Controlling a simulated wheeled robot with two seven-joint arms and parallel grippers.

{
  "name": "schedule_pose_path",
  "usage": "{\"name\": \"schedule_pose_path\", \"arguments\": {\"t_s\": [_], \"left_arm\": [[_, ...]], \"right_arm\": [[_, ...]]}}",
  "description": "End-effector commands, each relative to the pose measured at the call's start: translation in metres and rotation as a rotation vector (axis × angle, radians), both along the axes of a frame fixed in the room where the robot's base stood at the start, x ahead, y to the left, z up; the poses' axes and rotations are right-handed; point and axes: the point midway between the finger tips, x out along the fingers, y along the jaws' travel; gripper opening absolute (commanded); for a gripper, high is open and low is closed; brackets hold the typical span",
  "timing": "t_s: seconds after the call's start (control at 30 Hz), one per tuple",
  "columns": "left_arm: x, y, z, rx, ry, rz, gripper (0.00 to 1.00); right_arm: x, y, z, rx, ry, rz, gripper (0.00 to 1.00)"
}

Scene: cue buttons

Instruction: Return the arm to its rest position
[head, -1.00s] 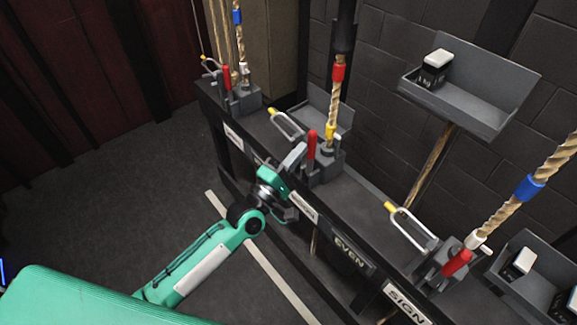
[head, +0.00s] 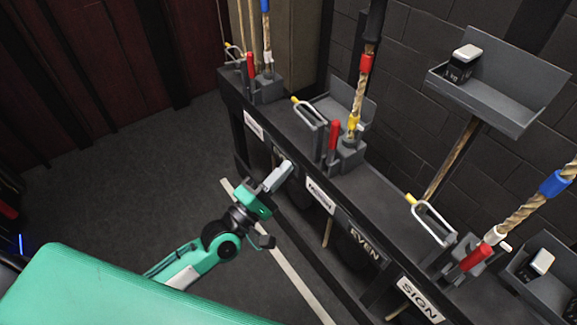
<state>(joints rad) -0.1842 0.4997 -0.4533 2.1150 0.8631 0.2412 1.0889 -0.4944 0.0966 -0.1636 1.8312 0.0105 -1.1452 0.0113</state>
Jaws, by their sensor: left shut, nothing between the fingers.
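My left arm comes in from the lower left, green with dark joints. Its gripper (head: 283,172) is shut and empty, in the air in front of the black rail (head: 378,200). It looks apart from the red-handled lever (head: 333,141) in the middle of the rail, below and to the left of it. My right gripper is not in view.
Other red levers stand at the far left (head: 250,68) and the right (head: 476,257), with ropes beside them. Signs EVEN (head: 366,244) and SIGN (head: 420,299) hang on the rail front. A grey tray (head: 510,115) holds a weight (head: 461,62). Floor at left is clear.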

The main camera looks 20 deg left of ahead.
Motion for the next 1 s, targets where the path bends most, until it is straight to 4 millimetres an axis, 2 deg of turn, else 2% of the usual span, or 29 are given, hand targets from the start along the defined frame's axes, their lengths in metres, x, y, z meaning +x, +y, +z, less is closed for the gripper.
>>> {"name": "schedule_pose_path", "arguments": {"t_s": [0.5, 0.57, 0.63, 0.67, 0.77, 0.87, 1.0], "left_arm": [[0.000, 0.000, -0.001, 0.003, 0.000, 0.001, 0.00], [0.000, -0.001, -0.005, 0.025, 0.005, 0.004, 0.00], [0.000, -0.004, -0.018, 0.093, 0.020, 0.010, 0.00], [0.000, -0.006, -0.027, 0.139, 0.028, 0.014, 0.00], [-0.001, -0.012, -0.070, 0.354, 0.077, 0.023, 0.00], [-0.008, -0.014, -0.128, 0.633, 0.146, 0.013, 0.00], [-0.032, -0.005, -0.213, 1.018, 0.265, -0.057, 0.00]], "right_arm": [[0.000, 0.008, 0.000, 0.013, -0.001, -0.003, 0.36], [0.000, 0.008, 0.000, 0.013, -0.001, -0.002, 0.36], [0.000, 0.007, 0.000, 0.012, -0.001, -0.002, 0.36], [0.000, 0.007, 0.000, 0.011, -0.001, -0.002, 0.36], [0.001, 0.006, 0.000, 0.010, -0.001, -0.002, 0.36], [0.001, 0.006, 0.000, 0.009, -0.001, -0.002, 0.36], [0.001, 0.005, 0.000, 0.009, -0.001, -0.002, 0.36]]}}
